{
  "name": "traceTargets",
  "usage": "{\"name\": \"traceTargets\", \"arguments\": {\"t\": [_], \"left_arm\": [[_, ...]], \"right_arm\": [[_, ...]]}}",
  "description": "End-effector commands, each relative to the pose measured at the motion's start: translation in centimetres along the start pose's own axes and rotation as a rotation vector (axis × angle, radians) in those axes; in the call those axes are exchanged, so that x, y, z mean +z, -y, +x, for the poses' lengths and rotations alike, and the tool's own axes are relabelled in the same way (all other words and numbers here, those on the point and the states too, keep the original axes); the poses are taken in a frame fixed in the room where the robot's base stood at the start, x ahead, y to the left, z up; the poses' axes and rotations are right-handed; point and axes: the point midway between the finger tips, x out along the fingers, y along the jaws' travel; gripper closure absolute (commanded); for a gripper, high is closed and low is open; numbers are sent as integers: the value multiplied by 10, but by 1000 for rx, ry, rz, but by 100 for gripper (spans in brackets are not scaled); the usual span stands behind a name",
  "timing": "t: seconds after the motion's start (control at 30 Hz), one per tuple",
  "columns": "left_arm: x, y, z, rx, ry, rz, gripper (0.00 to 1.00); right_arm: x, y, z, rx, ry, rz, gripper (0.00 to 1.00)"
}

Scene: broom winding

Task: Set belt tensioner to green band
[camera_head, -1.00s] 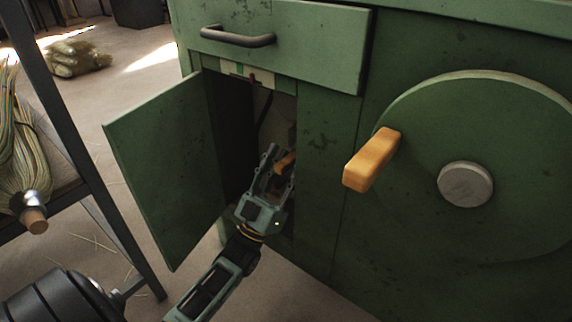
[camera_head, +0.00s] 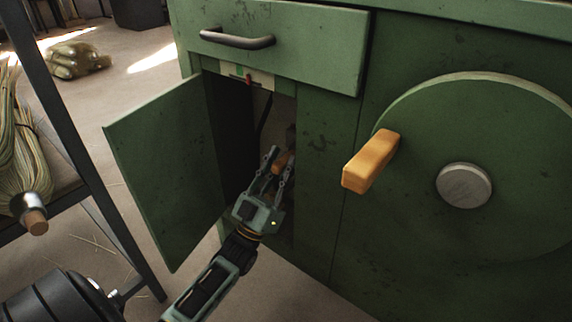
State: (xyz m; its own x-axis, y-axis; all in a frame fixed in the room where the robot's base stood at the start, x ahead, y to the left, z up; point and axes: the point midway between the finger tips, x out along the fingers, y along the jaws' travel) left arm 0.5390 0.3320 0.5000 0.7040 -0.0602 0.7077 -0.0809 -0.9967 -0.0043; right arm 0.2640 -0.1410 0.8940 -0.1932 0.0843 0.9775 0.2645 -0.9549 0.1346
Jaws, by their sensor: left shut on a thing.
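The belt tensioner is seen only in part, inside the open compartment of the green machine. A short orange handle (camera_head: 281,160) shows there in shadow. My left gripper (camera_head: 279,168) reaches into the compartment from below and is shut on the orange handle, with a finger on each side of it. A pale scale strip (camera_head: 262,78) runs along the top of the opening, with a small red pointer (camera_head: 248,80) on it. The strip's colours are hard to read at this size. The rest of the mechanism is dark or hidden. My right gripper is not in view.
The compartment door (camera_head: 165,175) stands open to the left of my arm. A drawer (camera_head: 310,45) with a dark handle is above. A large green wheel (camera_head: 480,130) with an orange crank grip (camera_head: 370,162) is at right. A metal rack (camera_head: 85,165) holds a straw bundle.

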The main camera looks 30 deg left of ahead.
Motion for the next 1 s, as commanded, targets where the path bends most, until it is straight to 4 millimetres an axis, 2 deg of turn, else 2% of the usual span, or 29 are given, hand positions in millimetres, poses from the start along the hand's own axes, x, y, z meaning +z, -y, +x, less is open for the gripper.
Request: {"name": "traceTargets", "arguments": {"t": [0.03,0.13,0.37,0.4,0.6,0.9,1.0], "left_arm": [[0,11,0,-4,2,1,100],[0,24,0,-6,3,0,100],[0,26,0,-7,2,-2,100],[0,26,0,-7,2,-2,81],[0,25,0,-6,2,-1,63],[0,25,0,-4,1,-1,62],[0,25,-6,-5,2,-1,62]], "right_arm": [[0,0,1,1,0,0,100],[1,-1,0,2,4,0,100],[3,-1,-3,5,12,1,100],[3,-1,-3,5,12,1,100],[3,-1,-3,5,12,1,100],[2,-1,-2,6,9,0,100],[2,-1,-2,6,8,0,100]]}}
